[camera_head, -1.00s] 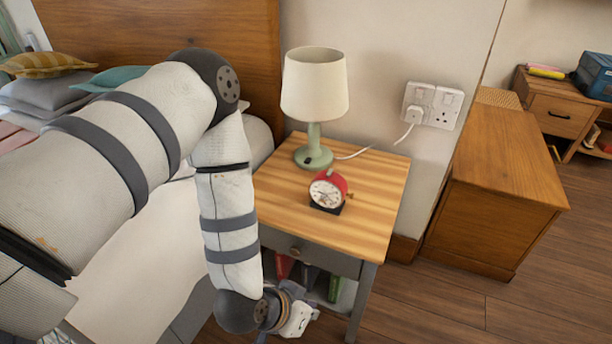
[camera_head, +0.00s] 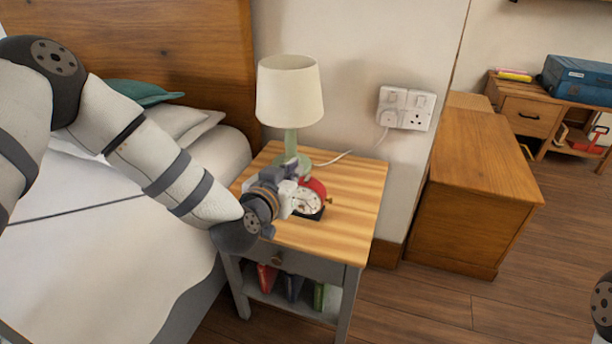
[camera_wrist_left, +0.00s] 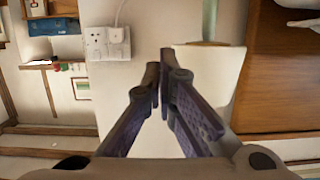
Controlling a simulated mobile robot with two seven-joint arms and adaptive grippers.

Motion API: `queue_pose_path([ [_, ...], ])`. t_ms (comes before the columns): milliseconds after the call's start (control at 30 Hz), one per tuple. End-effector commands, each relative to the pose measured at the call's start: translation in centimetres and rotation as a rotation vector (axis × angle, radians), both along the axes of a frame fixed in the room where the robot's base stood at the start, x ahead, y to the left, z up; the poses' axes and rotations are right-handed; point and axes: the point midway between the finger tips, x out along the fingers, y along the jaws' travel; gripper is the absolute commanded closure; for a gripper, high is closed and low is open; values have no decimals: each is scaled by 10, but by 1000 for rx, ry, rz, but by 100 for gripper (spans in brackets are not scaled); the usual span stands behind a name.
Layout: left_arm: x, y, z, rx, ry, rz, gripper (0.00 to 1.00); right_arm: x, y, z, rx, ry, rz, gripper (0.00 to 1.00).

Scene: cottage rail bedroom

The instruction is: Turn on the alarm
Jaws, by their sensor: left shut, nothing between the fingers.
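A red alarm clock (camera_head: 308,203) with a white dial stands on a dark base on the wooden top of the nightstand (camera_head: 353,200). My left gripper (camera_head: 289,171) is at the clock's left side, over the nightstand. Parts of the gripper overlap the clock's left edge in the head view, and I cannot tell whether they touch. In the left wrist view its two dark fingers (camera_wrist_left: 165,62) meet at the tips with nothing between them. The clock does not show in that view. My right gripper is not in view.
A lamp (camera_head: 290,92) with a cream shade stands just behind the clock; its shade is close behind the fingers in the wrist view (camera_wrist_left: 212,78). A wall socket (camera_head: 406,108) is behind. The bed (camera_head: 110,250) lies left. The nightstand's right part is clear.

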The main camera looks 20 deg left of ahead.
Motion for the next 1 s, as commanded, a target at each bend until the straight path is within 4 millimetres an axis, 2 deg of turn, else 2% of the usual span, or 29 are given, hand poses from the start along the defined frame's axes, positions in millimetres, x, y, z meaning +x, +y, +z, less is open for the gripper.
queue_pose_path([
  [33, 10, 0, -9, 0, 5, 2, 100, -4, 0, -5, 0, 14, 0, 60],
  [367, 79, -3, -27, -1, 6, 1, 100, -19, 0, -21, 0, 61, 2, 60],
  [433, 76, -3, -43, -2, 12, 0, 100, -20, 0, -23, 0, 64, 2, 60],
  [600, 76, -3, -58, -2, 6, 0, 100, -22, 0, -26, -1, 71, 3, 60],
  [1000, 76, -3, -62, -1, 2, -1, 100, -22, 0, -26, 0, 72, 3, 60],
])
